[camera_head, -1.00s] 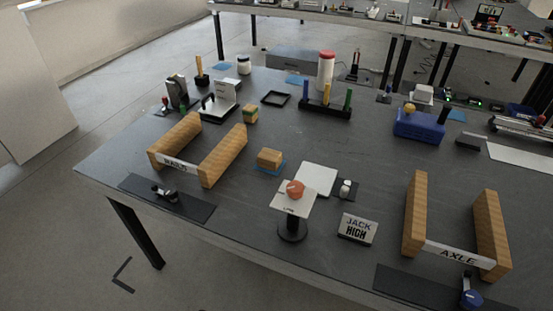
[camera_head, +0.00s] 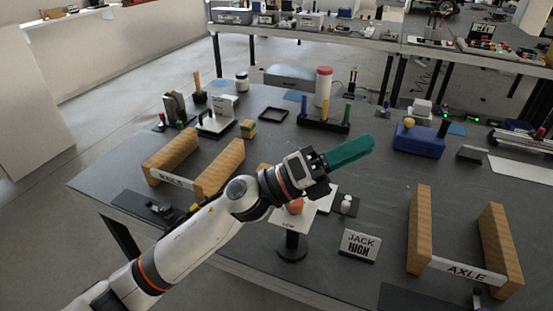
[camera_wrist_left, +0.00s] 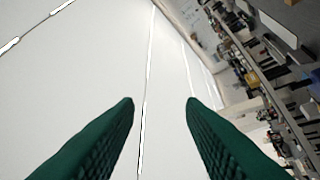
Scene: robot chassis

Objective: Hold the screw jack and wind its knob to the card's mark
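The screw jack (camera_head: 292,246) stands upright near the table's front edge, with a round black base, a black post and a pale plate (camera_head: 287,222) with small lettering. Its orange knob (camera_head: 296,207) is partly hidden behind my left wrist. The card (camera_head: 359,246) stands to the right of the jack and reads "JACK HIGH". My left gripper (camera_head: 352,152) has green fingers and is in the air above the table, apart from the jack. In the left wrist view its fingers (camera_wrist_left: 160,103) are spread with nothing between them. My right gripper is not in view.
Wooden blocks with an "AXLE" label (camera_head: 462,271) stand at the right, and similar ones with a label (camera_head: 170,180) at the left. A small white-topped piece (camera_head: 346,204) is beside the jack. A blue box (camera_head: 419,140) and peg rack (camera_head: 324,121) are farther back.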

